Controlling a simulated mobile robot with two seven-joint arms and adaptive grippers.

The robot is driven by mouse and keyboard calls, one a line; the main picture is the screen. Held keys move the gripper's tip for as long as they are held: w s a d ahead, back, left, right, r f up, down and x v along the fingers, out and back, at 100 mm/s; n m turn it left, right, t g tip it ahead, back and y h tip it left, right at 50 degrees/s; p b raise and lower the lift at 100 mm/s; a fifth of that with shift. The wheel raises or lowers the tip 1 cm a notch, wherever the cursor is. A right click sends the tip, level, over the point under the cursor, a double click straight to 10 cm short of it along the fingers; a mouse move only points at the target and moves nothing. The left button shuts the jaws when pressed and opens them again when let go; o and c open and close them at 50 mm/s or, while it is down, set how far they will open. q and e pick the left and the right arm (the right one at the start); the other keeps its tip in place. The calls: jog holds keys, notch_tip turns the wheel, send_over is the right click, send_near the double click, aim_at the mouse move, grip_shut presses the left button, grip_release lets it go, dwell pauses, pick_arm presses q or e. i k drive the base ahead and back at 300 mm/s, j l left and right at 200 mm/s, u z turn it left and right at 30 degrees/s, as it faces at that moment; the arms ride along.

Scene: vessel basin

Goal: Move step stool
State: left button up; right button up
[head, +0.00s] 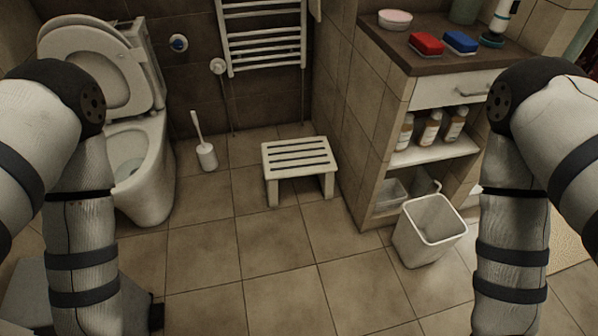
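A small white step stool (298,154) with a slatted top stands upright on the tiled floor. It is in the upper middle of the head view, below the towel radiator and left of the tiled cabinet. My two arms come down along the left and right sides of the view, both well apart from the stool. The grippers lie outside the picture or at its bottom edge, so their fingers do not show. Nothing touches or covers the stool.
A toilet (145,165) with raised lid and a toilet brush (205,154) stand left of the stool. A white bin (428,232) stands right, in front of the cabinet (385,135). A towel radiator (264,40) hangs behind. The floor before the stool is clear.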

aim_at(311, 156)
jog(key=i+u, duration=0.2)
jog(key=i, duration=0.4)
jog(key=i+l+u, duration=0.15)
jog(key=i, duration=0.5)
